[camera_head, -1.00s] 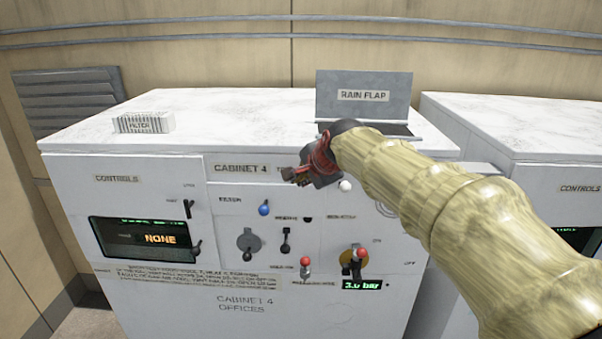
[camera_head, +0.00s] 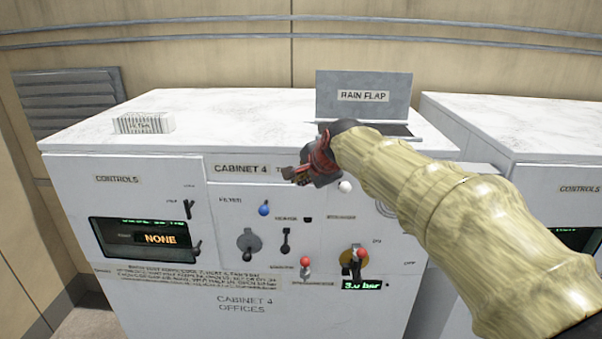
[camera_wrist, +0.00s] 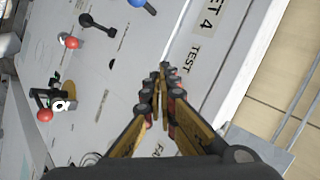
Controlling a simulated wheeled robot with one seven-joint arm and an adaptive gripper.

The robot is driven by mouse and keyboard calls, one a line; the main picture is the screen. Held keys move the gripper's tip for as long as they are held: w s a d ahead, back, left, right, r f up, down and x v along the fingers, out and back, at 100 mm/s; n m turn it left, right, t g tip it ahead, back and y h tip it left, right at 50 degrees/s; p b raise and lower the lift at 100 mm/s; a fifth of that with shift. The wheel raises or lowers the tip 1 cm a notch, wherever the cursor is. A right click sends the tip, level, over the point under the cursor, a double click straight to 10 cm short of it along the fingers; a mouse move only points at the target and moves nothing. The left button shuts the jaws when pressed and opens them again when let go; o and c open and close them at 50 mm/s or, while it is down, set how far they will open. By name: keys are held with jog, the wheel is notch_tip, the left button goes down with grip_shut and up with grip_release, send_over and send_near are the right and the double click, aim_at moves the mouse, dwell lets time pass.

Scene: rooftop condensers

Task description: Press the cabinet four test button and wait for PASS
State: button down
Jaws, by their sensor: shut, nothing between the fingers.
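The white cabinet 4 (camera_head: 160,295) stands in front of me. Its "CABINET 4" label (camera_head: 240,169) is on the upper front, and a "TEST" label (camera_wrist: 194,60) shows in the wrist view. My gripper (camera_head: 287,174) is shut and empty at the upper front, just right of the cabinet label. In the wrist view its fingertips (camera_wrist: 163,72) are beside the TEST label, close to the panel. I cannot tell whether they touch it. No test button is visible; the fingers cover that spot. The dark display (camera_head: 145,239) reads "NONE" in orange.
A green readout (camera_head: 362,285) shows "3.0 bar". The rain flap (camera_head: 363,95) stands raised on top.

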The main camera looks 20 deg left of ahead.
jog(key=shift+w+a, duration=0.1)
jog(key=shift+w, duration=0.2)
jog(key=shift+w+a, duration=0.1)
jog(key=shift+w, duration=0.45)
dwell(1.0)
jog(key=shift+s, duration=0.15)
jog(key=shift+s+d, duration=0.25)
jog(key=shift+s, duration=0.6)
jog(key=shift+b, duration=0.3)
jog(key=s+b, duration=0.1)
jog(key=s, duration=0.1)
jog(key=s+d+b, duration=0.1)
jog(key=s, duration=0.1)
jog(key=shift+s+d, duration=0.1)
jog(key=shift+s, duration=0.3)
